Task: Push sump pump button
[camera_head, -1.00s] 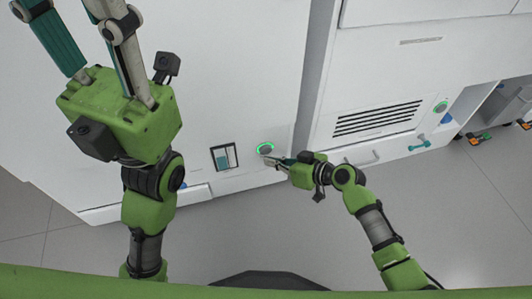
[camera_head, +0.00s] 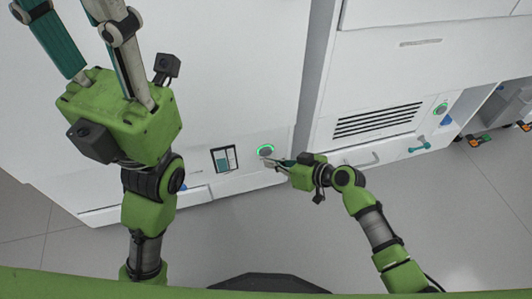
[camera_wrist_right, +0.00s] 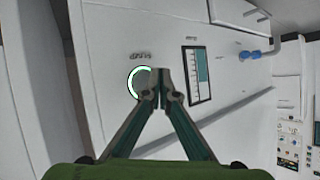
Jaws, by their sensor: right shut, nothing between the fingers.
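The sump pump button (camera_head: 265,150) is a round grey button with a lit green ring, low on the white cabinet front. In the right wrist view the button (camera_wrist_right: 138,82) is partly covered by my fingertips, and a small label sits just above it. My right gripper (camera_head: 267,161) is shut and empty, its tips at the lower edge of the button. It also shows in the right wrist view (camera_wrist_right: 158,75). I cannot tell whether the tips touch the button. My left gripper (camera_head: 85,45) is raised at the upper left, fingers apart, its tips cut off by the frame.
A dark-framed level display (camera_head: 224,158) is left of the button. To the right, another cabinet has a slotted vent (camera_head: 377,119), a second green-ringed button (camera_head: 440,108) and a teal handle (camera_head: 420,144). Grey floor (camera_head: 460,220) is open in front.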

